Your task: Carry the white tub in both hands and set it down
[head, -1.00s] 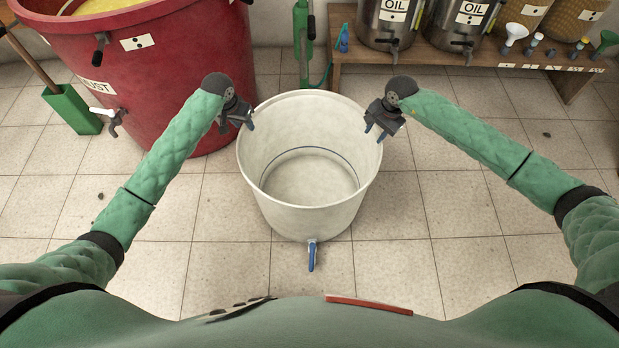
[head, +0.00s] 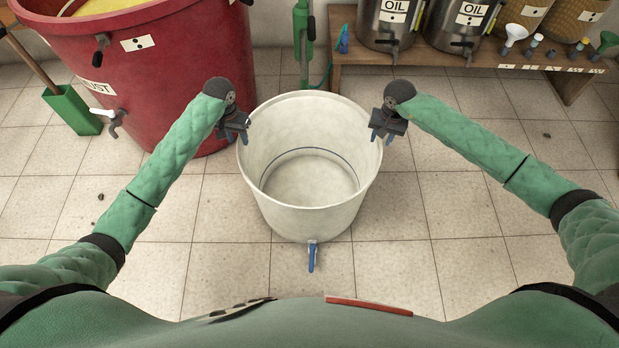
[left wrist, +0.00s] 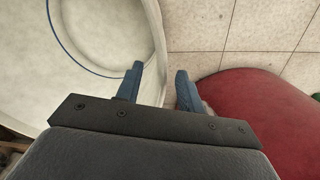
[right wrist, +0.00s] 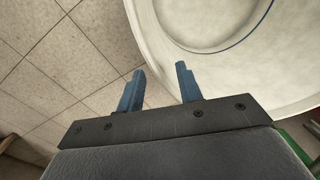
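The white tub (head: 309,222) is an empty, upright, round vessel in the middle of the head view, with a blue-handled tap at its front. It appears to stand on the tiled floor. My left gripper (head: 235,132) is at the tub's left rim. In the left wrist view its fingers (left wrist: 156,88) are apart, one inside and one outside the tub wall, with gaps visible. My right gripper (head: 382,134) is at the right rim. In the right wrist view its fingers (right wrist: 160,88) are also apart, with the rim between them.
A large red vat (head: 190,85) stands close behind the tub on the left. A green holder (head: 72,110) is beside it. A wooden bench (head: 440,68) with oil drums and funnels is at the back right. The tiled floor is clear in front and right.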

